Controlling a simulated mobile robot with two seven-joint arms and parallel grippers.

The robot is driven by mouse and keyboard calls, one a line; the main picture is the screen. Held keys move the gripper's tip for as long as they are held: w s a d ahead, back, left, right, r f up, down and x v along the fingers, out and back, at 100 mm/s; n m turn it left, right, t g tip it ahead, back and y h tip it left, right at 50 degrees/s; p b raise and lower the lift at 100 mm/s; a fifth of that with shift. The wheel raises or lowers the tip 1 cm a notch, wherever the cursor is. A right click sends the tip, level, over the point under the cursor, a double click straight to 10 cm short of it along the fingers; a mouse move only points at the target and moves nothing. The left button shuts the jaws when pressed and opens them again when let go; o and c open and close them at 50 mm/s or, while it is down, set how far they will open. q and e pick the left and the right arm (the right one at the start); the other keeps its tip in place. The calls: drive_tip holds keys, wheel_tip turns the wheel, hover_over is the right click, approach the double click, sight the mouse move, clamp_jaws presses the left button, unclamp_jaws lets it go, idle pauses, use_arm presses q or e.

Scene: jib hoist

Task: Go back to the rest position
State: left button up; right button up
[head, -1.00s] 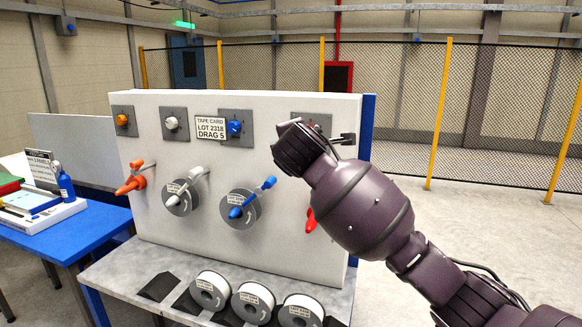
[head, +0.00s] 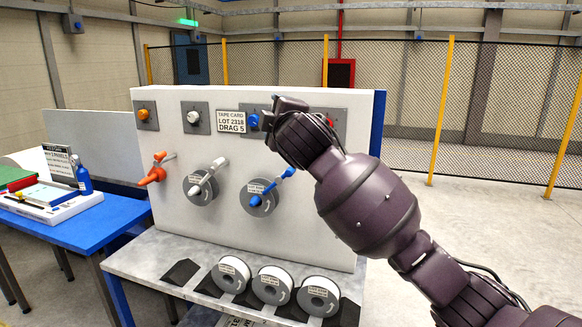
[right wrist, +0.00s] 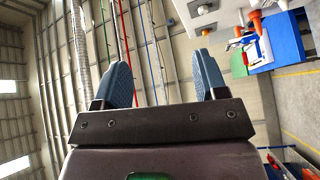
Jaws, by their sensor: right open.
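My right gripper (head: 276,108) is raised in front of the upper right part of the white panel (head: 225,240), apart from the tape card as far as I can tell. In the right wrist view its two blue-grey fingers (right wrist: 163,75) stand wide apart with nothing between them. The gripper and forearm hide the panel's right end, including most of the rightmost knob and the lever below it. My left gripper is in neither view.
A shelf below the panel holds tape spools (head: 271,284). Coloured levers, such as the orange one (head: 153,174) and blue one (head: 272,187), stick out from the panel. A blue table (head: 85,228) stands left. The floor right, before the mesh fence (head: 500,125), is clear.

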drive_tip(key=s+d+f+m, duration=0.4)
drive_tip(key=d+f, duration=0.2)
drive_tip(key=f, duration=0.5)
drive_tip(key=s+d+f+m, duration=0.4)
drive_tip(key=d+f+m, duration=0.15)
drive_tip(key=f, duration=0.55)
drive_tip(key=s+d+f+m, duration=0.4)
drive_tip(key=d+f, duration=0.3)
drive_tip(key=f, duration=0.4)
drive_tip(key=s+d+f+m+g+h, duration=0.1)
drive_tip(key=s+d+f, duration=0.3)
drive_tip(key=s+f, duration=0.4)
drive_tip(key=s+d+f+m+g+h, duration=0.2)
drive_tip(key=s+d+f+g, duration=0.1)
drive_tip(key=s+f, duration=0.5)
drive_tip(key=s+d+f+m+g+h, duration=0.1)
drive_tip(key=s+d+f+g+h, duration=0.1)
drive_tip(key=s+d+f, duration=0.3)
drive_tip(key=s+f, duration=0.4)
drive_tip(key=s, duration=0.1)
drive_tip(key=shift+s+h+b, duration=0.2)
drive_tip(key=shift+h+b, duration=0.1)
drive_tip(key=shift+b, duration=0.05)
